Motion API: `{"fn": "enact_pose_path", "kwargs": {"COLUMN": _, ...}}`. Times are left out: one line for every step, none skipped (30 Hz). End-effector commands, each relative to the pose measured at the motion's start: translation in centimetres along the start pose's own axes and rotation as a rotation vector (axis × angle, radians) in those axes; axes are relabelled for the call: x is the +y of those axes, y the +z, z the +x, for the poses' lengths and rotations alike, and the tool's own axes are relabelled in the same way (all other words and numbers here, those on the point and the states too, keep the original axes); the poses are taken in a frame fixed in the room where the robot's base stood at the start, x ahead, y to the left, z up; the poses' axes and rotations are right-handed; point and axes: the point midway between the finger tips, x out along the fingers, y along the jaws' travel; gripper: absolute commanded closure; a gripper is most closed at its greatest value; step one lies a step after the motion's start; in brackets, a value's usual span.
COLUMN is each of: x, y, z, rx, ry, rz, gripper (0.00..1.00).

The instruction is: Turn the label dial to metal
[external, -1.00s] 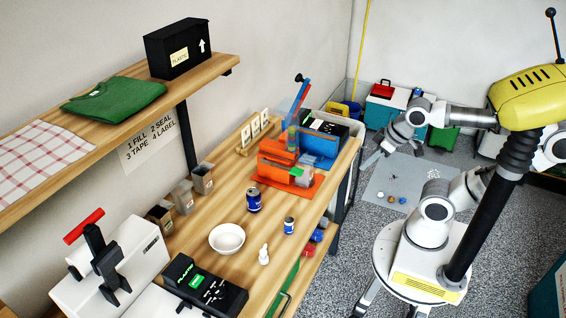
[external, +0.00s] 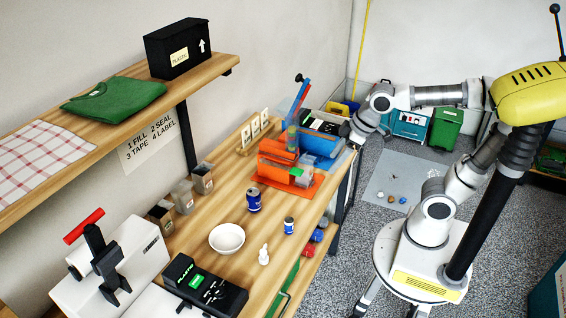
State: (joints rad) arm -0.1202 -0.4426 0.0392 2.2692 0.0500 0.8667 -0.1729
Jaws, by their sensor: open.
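A black label device (external: 205,287) stands at the near end of the wooden bench, with a lit green screen and the word PLASTIC on its top. Its dial is too small to make out clearly. My gripper (external: 351,144) is at the far right edge of the bench, beside the blue and orange machine and well away from the label device. It is open; its fingertips are small and hard to make out against the bench.
A white sealer with a red handle (external: 84,226) stands left of the label device. The orange machine (external: 284,174) fills the far end.

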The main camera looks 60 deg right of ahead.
Motion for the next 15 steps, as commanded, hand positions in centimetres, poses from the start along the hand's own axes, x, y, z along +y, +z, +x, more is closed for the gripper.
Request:
{"fn": "enact_pose_path", "kwargs": {"x": -1.0, "y": -1.8, "z": 0.7, "rx": -0.012, "ry": -0.022, "rz": -0.053, "gripper": 0.28}}
{"fn": "enact_pose_path", "kwargs": {"x": -1.5, "y": -2.8, "z": 1.0, "rx": -0.015, "ry": -0.033, "rz": -0.082, "gripper": 0.28}}
{"fn": "enact_pose_path", "kwargs": {"x": -2.3, "y": -4.0, "z": 1.5, "rx": -0.018, "ry": -0.049, "rz": -0.123, "gripper": 0.28}}
{"fn": "enact_pose_path", "kwargs": {"x": -2.9, "y": -4.9, "z": 1.9, "rx": -0.02, "ry": -0.061, "rz": -0.152, "gripper": 0.28}}
{"fn": "enact_pose_path", "kwargs": {"x": -3.6, "y": -5.9, "z": 2.4, "rx": -0.022, "ry": -0.074, "rz": -0.181, "gripper": 0.28}}
{"fn": "enact_pose_path", "kwargs": {"x": -4.5, "y": -7.0, "z": 3.0, "rx": -0.024, "ry": -0.09, "rz": -0.22, "gripper": 0.28}}
{"fn": "enact_pose_path", "kwargs": {"x": -5.2, "y": -7.8, "z": 3.5, "rx": -0.027, "ry": -0.103, "rz": -0.248, "gripper": 0.28}}
{"fn": "enact_pose_path", "kwargs": {"x": -6.0, "y": -8.6, "z": 4.1, "rx": -0.029, "ry": -0.116, "rz": -0.278, "gripper": 0.28}}
{"fn": "enact_pose_path", "kwargs": {"x": -7.0, "y": -9.7, "z": 4.8, "rx": -0.032, "ry": -0.134, "rz": -0.316, "gripper": 0.28}}
{"fn": "enact_pose_path", "kwargs": {"x": -7.9, "y": -10.4, "z": 5.4, "rx": -0.033, "ry": -0.148, "rz": -0.344, "gripper": 0.28}}
{"fn": "enact_pose_path", "kwargs": {"x": -8.8, "y": -11.2, "z": 6.0, "rx": -0.034, "ry": -0.161, "rz": -0.373, "gripper": 0.28}}
{"fn": "enact_pose_path", "kwargs": {"x": -10.0, "y": -12.1, "z": 6.8, "rx": -0.035, "ry": -0.179, "rz": -0.41, "gripper": 0.28}}
{"fn": "enact_pose_path", "kwargs": {"x": -10.9, "y": -12.7, "z": 7.5, "rx": -0.035, "ry": -0.193, "rz": -0.437, "gripper": 0.28}}
{"fn": "enact_pose_path", "kwargs": {"x": -11.8, "y": -13.3, "z": 8.2, "rx": -0.037, "ry": -0.207, "rz": -0.465, "gripper": 0.28}}
{"fn": "enact_pose_path", "kwargs": {"x": -13.1, "y": -14.0, "z": 9.1, "rx": -0.038, "ry": -0.227, "rz": -0.501, "gripper": 0.28}}
